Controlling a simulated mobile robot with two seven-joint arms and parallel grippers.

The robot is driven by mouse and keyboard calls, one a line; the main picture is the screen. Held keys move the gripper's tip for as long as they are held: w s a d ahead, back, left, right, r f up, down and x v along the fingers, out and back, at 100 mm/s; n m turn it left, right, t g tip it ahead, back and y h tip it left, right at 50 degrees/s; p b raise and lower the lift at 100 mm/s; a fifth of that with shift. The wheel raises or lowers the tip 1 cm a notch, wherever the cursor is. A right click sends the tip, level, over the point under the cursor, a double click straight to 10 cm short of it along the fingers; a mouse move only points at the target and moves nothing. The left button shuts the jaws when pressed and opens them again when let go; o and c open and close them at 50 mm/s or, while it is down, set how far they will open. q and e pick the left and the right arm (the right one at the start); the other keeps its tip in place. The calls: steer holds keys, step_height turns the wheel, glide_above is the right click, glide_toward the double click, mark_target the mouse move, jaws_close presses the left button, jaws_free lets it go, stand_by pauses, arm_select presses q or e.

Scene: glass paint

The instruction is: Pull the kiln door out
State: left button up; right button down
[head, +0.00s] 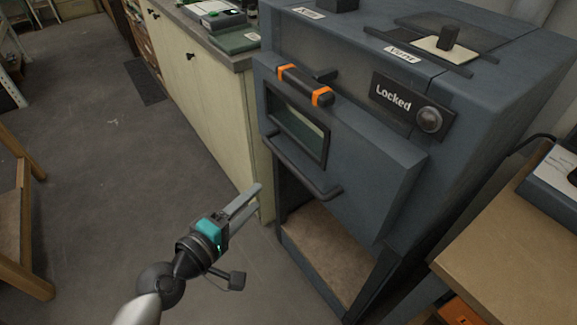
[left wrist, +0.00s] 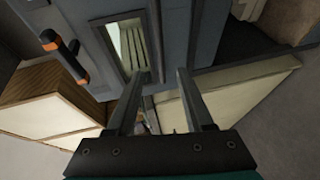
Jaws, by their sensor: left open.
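The blue-grey kiln (head: 480,90) stands at the right in the head view. Its thick front door (head: 365,165) has a small window (head: 297,122), a black handle with orange bands (head: 305,86) above it and a dark bar handle (head: 300,168) below it. A "Locked" sign (head: 393,98) with a round knob (head: 429,120) is at the upper right. My left gripper (head: 259,197) is open and empty, left of the bar handle and apart from it. The left wrist view shows its fingers (left wrist: 162,76), the window (left wrist: 130,45) and the banded handle (left wrist: 64,58). My right gripper is not in view.
A pale cabinet (head: 205,95) with a grey worktop stands directly left of the kiln. An open space with a brown floor (head: 325,245) lies under the door. A wooden table (head: 500,240) is at the lower right.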

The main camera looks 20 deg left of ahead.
mark_target(288, 167)
arm_select(q)
steer(key=x, duration=1.5)
steer(key=shift+w+b, duration=0.1)
steer(key=shift+b, duration=0.25)
jaws_close()
stand_by(0.9)
